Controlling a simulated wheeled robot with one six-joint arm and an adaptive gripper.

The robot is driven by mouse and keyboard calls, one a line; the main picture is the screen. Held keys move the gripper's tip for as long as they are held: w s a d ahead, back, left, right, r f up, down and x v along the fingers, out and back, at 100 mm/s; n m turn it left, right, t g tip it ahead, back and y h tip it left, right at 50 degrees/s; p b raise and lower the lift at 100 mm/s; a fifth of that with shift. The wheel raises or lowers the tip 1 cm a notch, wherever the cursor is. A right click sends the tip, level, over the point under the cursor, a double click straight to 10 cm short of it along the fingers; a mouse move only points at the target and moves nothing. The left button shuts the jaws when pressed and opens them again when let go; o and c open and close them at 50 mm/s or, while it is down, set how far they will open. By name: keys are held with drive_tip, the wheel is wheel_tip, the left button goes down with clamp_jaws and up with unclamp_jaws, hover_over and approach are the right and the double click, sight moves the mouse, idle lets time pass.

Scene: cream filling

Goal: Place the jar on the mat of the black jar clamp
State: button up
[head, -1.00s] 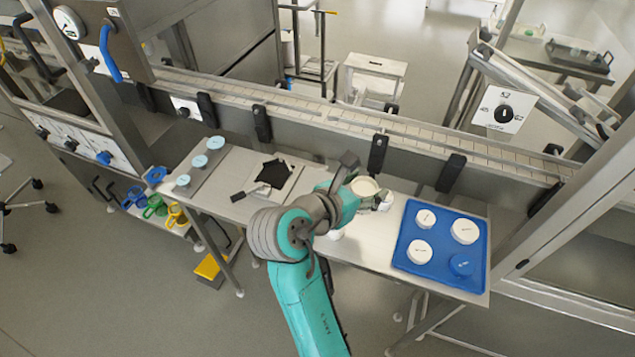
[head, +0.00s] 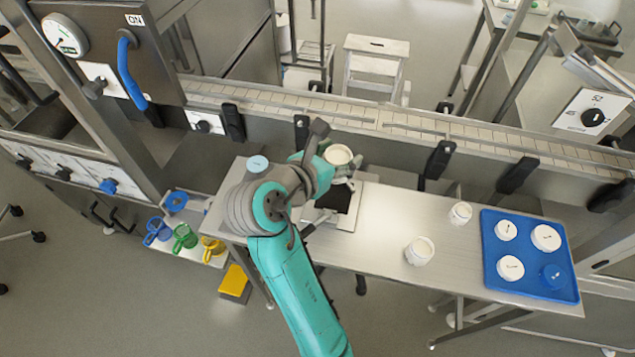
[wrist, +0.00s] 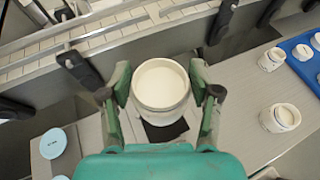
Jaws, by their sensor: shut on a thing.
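My gripper (head: 338,168) is shut on a white jar (head: 339,154) with pale cream inside. In the wrist view the jar (wrist: 161,86) sits upright between the two fingers. The black jar clamp has a dark mat (head: 334,199) on a light base plate (head: 345,221), with a handle at the front left. The jar is held above the clamp; in the wrist view part of the mat (wrist: 166,131) shows just below the jar. The jar and my arm hide the rest of the mat and part of the clamp.
Two more white jars (head: 420,251) (head: 460,213) stand on the steel table to the right. A blue tray (head: 490,262) with several lids lies at the right end. A light blue lid (head: 258,164) is at the left. The conveyor (head: 400,122) runs behind the table.

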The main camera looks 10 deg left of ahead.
wheel_tip(320, 180, down, 5)
drive_tip(key=shift+a+f, duration=0.1)
drive_tip(key=shift+f, duration=2.05)
drive_tip(key=shift+f, duration=0.1)
drive_tip(key=o, duration=1.4)
drive_tip(key=shift+s, duration=0.1)
drive_tip(key=v, duration=1.1)
drive_tip(key=shift+s+a+r, duration=0.1)
drive_tip(key=shift+s+r, duration=0.2)
drive_tip(key=shift+r, duration=0.05)
